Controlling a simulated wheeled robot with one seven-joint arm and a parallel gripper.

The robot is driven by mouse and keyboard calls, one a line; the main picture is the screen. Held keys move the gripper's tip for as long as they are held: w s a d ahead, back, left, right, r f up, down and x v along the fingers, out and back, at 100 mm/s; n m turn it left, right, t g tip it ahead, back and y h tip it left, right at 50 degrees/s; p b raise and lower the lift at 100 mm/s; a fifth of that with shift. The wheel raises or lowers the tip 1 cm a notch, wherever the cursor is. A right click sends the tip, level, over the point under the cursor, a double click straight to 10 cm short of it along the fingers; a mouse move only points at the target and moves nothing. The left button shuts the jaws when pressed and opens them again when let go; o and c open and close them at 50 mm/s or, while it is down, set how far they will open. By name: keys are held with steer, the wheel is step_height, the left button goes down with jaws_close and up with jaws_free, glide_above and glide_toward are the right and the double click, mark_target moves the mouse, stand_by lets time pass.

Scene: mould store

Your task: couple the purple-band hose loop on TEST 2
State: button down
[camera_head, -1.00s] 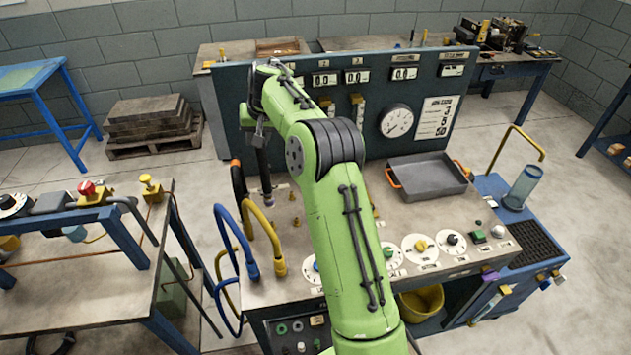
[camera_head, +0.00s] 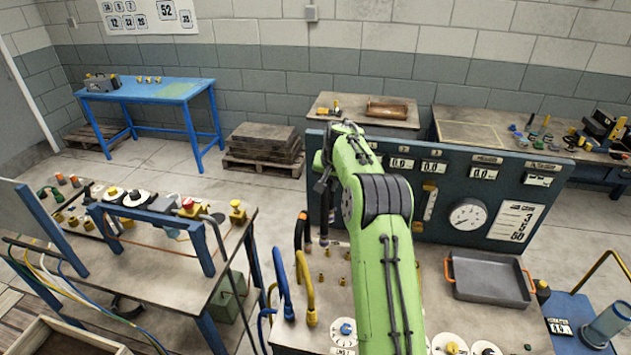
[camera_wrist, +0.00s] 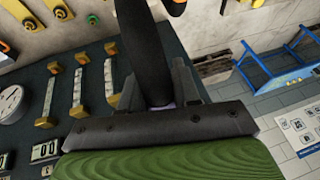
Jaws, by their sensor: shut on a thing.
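My gripper (camera_head: 323,185) is above the back left of the test bench (camera_head: 395,262). It is shut on a thick black hose (camera_wrist: 145,45). A sliver of purple band (camera_wrist: 164,106) shows between the jaws in the wrist view. In the head view the held hose (camera_head: 325,218) hangs below the gripper, its lower end close above the bench top. I cannot tell whether that end touches anything. Several brass stubs (camera_head: 343,282) stand on the bench top in front of it. I cannot read which one is TEST 2.
An orange-banded black hose (camera_head: 301,222), a blue hose (camera_head: 284,285) and a yellow hose (camera_head: 307,290) stand close to the left. The gauge panel (camera_head: 400,208) rises behind. A grey tray (camera_head: 488,279) lies to the right. A second bench (camera_head: 165,290) stands at left.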

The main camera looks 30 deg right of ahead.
steer(key=shift+s+d, duration=0.3)
steer(key=shift+d, duration=0.05)
steer(key=s+d+b, duration=0.3)
steer(key=s+d, duration=0.9)
steer(key=d, duration=0.3)
step_height(320, 180, down, 13)
steer(key=b, duration=0.9)
steer(key=shift+s, duration=0.25)
steer(key=shift+f, duration=0.3)
stand_by(0.7)
steer(key=shift+f+b, duration=0.8)
steer(key=shift+f, duration=0.35)
stand_by(0.9)
steer(key=c, duration=0.7)
jaws_free()
steer(key=shift+a, duration=0.1)
steer(key=shift+c, duration=0.2)
